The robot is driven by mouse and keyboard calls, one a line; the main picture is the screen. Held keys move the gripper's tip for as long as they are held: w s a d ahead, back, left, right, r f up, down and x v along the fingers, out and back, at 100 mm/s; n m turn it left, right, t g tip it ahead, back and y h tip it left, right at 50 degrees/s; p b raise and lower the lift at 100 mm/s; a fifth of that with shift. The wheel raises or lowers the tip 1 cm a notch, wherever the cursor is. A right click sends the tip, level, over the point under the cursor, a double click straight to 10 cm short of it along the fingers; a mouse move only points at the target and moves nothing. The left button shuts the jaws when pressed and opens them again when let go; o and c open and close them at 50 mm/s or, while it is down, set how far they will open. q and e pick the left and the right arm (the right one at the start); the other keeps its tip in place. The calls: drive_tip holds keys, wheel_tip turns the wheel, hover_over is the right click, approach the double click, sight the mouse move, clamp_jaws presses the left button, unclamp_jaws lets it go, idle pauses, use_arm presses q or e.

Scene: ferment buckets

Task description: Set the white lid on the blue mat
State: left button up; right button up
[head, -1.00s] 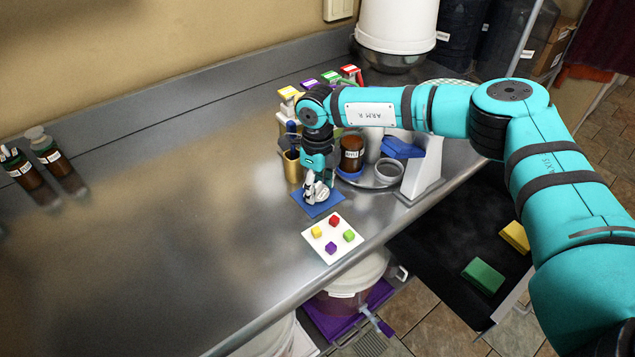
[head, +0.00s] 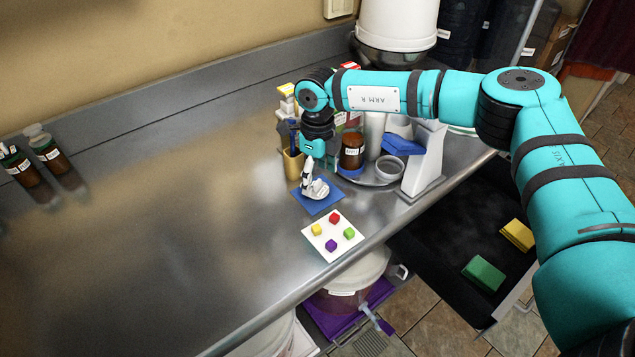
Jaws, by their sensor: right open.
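The blue mat (head: 317,205) lies on the steel counter behind the white board. A small white lid (head: 319,188) shows over the mat just beside my right gripper (head: 307,188). It appears to rest on the mat, though the fingers hide part of it. My right gripper points down over the mat and is open. Whether its fingers still touch the lid is too small to tell. My left gripper is not in view.
A white board (head: 322,248) with several small coloured cubes lies in front of the mat. A gold cup (head: 293,164), a brown jar (head: 352,151) and a grey-white stand (head: 426,165) crowd behind and right.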

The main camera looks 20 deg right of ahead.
sight(317, 182)
wheel_tip(317, 182, up, 9)
drive_tip(key=b, duration=0.1)
drive_tip(key=shift+r, duration=0.15)
idle(0.4)
